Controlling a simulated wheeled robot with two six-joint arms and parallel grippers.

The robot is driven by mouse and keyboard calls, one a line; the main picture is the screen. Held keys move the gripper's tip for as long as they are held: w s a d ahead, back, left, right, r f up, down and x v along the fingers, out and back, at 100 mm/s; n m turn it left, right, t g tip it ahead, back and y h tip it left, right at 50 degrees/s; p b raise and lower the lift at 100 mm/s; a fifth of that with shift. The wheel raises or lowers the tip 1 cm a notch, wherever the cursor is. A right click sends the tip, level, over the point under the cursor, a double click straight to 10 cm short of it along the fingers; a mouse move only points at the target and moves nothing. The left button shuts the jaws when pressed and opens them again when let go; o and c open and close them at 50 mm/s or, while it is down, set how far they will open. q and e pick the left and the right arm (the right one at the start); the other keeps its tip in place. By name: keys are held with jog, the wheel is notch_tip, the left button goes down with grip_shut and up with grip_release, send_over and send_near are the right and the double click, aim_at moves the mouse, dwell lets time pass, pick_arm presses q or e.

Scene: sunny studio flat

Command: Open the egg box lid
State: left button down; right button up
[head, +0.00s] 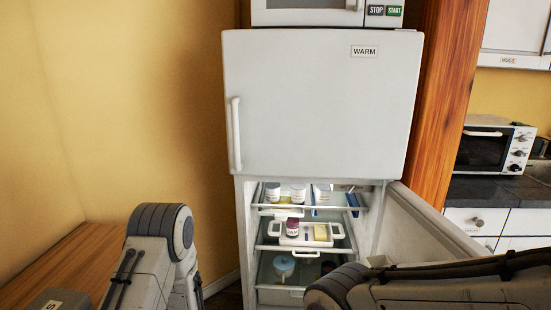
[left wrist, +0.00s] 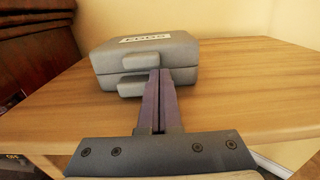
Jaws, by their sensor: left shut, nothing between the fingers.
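The grey egg box (left wrist: 180,55) sits on the wooden table in the left wrist view, a white label on its top. Its lid is down, with a seam between lid and base. A lid tab (left wrist: 146,60) and a lower tab (left wrist: 131,88) stick out at its front. My left gripper (left wrist: 161,73) is shut and empty, its fingertips at the box front beside the tabs; I cannot tell if they touch. In the head view only a corner of the egg box (head: 58,302) shows at the bottom left. My right arm shows there, but its gripper is out of view.
The wooden table (left wrist: 255,85) is clear around the box, with a wall behind. In the head view, an open fridge (head: 243,215) holds jars and a white tray (head: 280,240); its lower door (head: 430,222) stands open to the right, near my right arm.

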pick_arm(q)
jog(key=shift+a+r+p, duration=0.15)
jog(key=shift+r+p, duration=0.8)
jog(key=shift+r, duration=0.2)
jog(key=shift+a+r+p, duration=0.15)
jog(key=shift+r+p, duration=0.8)
jog(key=shift+r, duration=0.15)
jog(key=shift+r, duration=0.1)
jog(key=r+p, duration=0.1)
jog(key=a+r+p, duration=0.1)
jog(key=r, duration=0.1)
jog(key=r+p, duration=0.1)
jog(key=p, duration=0.1)
jog(key=shift+a+r, duration=0.3)
jog(key=shift+r, duration=0.05)
jog(key=shift+a+r, duration=0.1)
jog(key=a+r+p, duration=0.1)
jog(key=r, duration=0.1)
jog(key=a+r+p, duration=0.1)
jog(key=a+p, duration=0.1)
jog(key=shift+w+r, duration=0.2)
jog(key=shift+r, duration=0.2)
dwell(0.3)
jog(key=shift+a, duration=0.1)
